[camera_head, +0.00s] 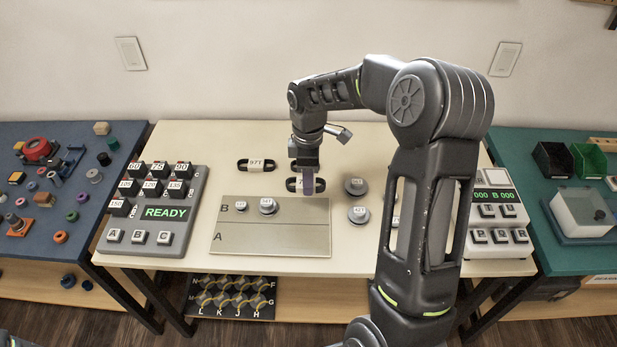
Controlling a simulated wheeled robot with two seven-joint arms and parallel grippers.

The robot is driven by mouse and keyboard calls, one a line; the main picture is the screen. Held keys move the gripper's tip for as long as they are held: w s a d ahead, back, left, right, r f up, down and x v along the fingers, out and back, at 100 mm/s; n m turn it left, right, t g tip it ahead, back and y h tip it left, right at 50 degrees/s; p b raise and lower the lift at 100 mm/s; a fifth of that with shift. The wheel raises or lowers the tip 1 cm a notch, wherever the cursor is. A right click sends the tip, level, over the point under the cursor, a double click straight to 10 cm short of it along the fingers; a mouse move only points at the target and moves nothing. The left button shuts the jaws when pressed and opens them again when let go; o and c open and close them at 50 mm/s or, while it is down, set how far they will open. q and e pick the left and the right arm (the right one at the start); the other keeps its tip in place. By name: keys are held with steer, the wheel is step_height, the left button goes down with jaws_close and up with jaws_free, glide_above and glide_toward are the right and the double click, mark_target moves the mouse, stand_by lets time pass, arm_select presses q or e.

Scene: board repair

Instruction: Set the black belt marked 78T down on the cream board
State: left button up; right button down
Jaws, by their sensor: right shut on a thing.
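My right gripper (306,186) points down behind the back edge of a flat beige-cream board (285,238) with rows marked B and A. It is shut on a black belt (293,184), a flattened loop at or just above the table top. The fingers cover most of the belt's label, so I cannot read its marking. Another black belt (243,165) lies to the left and farther back, with a white label that looks like 97T. Two grey pulleys, a small one (241,206) and a larger one (268,205), sit on row B. My left gripper is not in view.
Grey pulleys (356,186) stand right of the board, partly behind my right arm. A keyed panel reading READY (166,213) stands left, and a white keyed unit (495,205) right. Row A is bare. A rack of several parts (235,298) is below the table front.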

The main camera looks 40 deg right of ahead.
mark_target(308, 211)
steer(key=shift+f+b, duration=3.15)
steer(key=shift+f, duration=1.25)
steer(key=shift+f+b, duration=0.3)
steer(key=shift+f, duration=0.2)
steer(key=c, duration=0.8)
jaws_free()
steer(key=shift+r, duration=3.95)
